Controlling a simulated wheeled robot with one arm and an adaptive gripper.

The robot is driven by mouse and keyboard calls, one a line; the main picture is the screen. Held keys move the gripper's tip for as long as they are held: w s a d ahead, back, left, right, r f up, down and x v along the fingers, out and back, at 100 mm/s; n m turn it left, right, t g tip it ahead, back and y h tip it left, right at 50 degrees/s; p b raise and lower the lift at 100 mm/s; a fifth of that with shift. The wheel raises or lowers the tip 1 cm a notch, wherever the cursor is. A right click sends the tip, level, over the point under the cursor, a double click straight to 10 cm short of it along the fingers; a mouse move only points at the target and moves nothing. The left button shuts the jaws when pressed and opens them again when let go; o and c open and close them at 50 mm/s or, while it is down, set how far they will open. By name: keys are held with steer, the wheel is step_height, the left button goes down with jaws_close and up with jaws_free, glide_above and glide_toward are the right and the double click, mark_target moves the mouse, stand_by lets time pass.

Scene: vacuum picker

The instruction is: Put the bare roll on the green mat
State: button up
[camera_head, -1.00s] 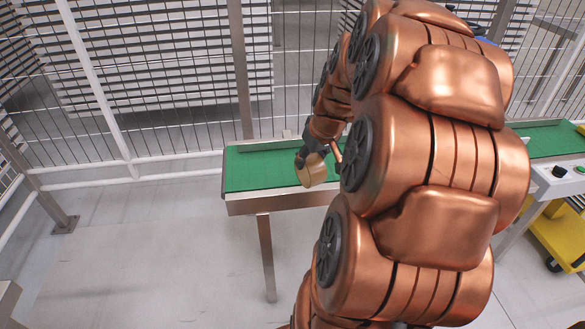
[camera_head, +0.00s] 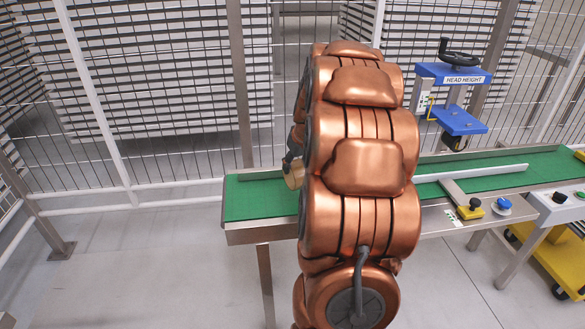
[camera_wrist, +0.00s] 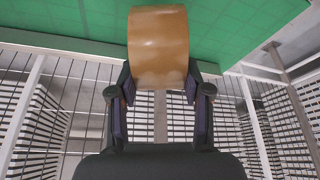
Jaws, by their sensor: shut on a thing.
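The bare roll is a tan-brown cylinder, seen large in the wrist view (camera_wrist: 158,45) and small in the head view (camera_head: 294,180), where my arm partly hides it. My gripper (camera_wrist: 159,76) is shut on the roll, with one dark finger on each side of it. In the head view my gripper (camera_head: 290,163) is mostly hidden behind my copper arm. The green mat (camera_head: 258,203) is the flat green surface on the long metal-framed bench. The roll appears over its left part; I cannot tell whether they touch. The mat also fills the top of the wrist view (camera_wrist: 228,30).
A blue stand with a black handwheel and a "HEAD HEIGHT" label (camera_head: 455,78) rises behind the bench. A pale rail (camera_head: 470,173) lies along the green surface at right. A control box (camera_head: 562,203) and yellow cart (camera_head: 557,250) are at right. Wire fencing stands behind.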

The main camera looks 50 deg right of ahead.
mark_target(292, 175)
steer(key=shift+w+d+f, duration=0.1)
steer(key=shift+w+d, duration=0.25)
steer(key=shift+w, duration=0.4)
steer(key=shift+w+d, duration=0.35)
steer(key=shift+w, duration=0.35)
steer(key=shift+f, duration=1.75)
steer(key=shift+f, duration=0.1)
steer(key=o, duration=1.2)
steer(key=shift+f, duration=0.1)
steer(key=shift+c, duration=0.2)
steer(key=v, duration=1.1)
steer(key=shift+r, duration=0.25)
steer(key=shift+s+a+r, duration=0.15)
steer(key=shift+s+r, duration=0.1)
steer(key=shift+r, duration=0.15)
